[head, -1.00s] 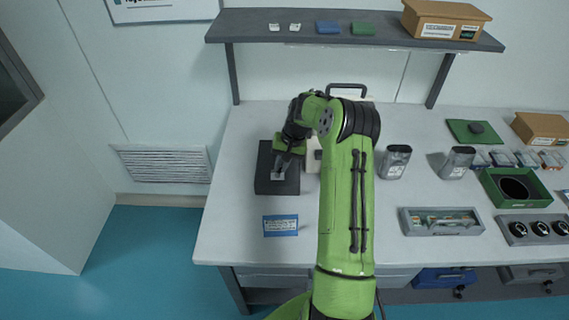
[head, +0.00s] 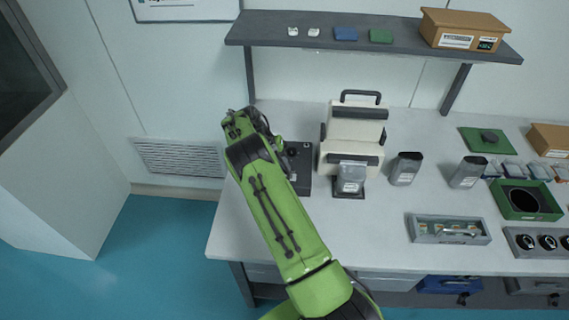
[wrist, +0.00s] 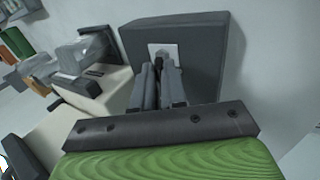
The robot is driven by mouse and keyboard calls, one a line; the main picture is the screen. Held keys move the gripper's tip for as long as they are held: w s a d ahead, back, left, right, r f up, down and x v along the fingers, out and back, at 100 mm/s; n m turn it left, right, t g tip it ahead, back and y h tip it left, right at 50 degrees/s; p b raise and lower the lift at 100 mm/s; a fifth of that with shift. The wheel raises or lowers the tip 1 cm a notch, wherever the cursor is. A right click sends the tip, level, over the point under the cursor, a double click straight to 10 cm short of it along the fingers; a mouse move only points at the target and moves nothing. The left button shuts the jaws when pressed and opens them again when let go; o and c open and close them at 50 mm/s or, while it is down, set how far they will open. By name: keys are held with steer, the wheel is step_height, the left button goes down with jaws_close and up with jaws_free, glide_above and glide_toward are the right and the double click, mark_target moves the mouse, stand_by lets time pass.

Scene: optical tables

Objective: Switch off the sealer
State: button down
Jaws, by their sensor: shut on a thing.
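The sealer (head: 354,126) is a cream machine with a black handle on top, standing on the bench. A clear container (head: 350,177) stands at its front. A dark grey box (head: 303,184) is just left of the sealer. In the wrist view, the box (wrist: 205,40) carries a white plate (wrist: 158,47). My gripper (wrist: 163,65) is at this plate, its fingers close together on a small switch that they mostly hide. The switch's position cannot be made out. The sealer's cream body (wrist: 103,92) is left of my fingers. In the head view my arm largely hides the gripper.
Two dark-topped containers (head: 405,168) (head: 467,172) stand right of the sealer. A grey tray (head: 449,238) and a green bin (head: 527,214) lie farther right. A shelf (head: 400,42) hangs above the back. The bench front is clear.

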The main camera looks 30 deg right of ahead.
steer(key=shift+w+h, duration=0.1)
steer(key=shift+h, duration=0.2)
steer(key=c, duration=1.2)
jaws_free()
steer(key=shift+a+f, duration=0.1)
